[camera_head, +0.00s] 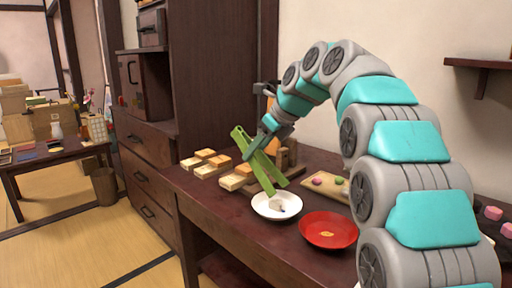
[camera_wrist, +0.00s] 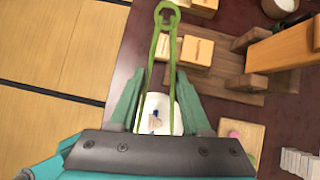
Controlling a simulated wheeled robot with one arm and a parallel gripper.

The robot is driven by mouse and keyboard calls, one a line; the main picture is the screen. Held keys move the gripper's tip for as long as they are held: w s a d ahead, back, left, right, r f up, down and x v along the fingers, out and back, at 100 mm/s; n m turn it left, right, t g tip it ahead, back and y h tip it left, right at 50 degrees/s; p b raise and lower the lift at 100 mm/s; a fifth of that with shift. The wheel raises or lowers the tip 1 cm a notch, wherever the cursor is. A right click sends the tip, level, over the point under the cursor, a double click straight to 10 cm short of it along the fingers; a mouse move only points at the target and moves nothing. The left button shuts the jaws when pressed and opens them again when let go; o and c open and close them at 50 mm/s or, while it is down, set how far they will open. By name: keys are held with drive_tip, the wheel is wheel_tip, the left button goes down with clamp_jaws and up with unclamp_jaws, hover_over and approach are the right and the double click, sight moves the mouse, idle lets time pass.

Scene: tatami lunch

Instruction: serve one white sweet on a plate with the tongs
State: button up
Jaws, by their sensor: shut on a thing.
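My gripper (camera_head: 266,136) is shut on the green tongs (camera_head: 254,163), which slant down from it. The tongs' lower ends are over the white plate (camera_head: 260,209) on the dark table. A small pale lump with a dark patch (camera_head: 279,208) shows on the plate by the tongs' ends. I cannot tell whether it is a white sweet or whether the tongs touch it. In the wrist view, the tongs (camera_wrist: 150,58) run between my fingers, and the white plate (camera_wrist: 171,106) is partly hidden below them.
A red dish (camera_head: 318,241) stands just right of the white plate. A small board (camera_head: 336,193) behind it carries pink and green sweets. Pink pieces (camera_head: 493,213) show at the far right. A tall dark cabinet (camera_head: 216,75) stands behind the table's left end.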

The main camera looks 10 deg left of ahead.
wheel_tip(320, 180, up, 8)
drive_tip(key=p, duration=0.2)
idle(0.7)
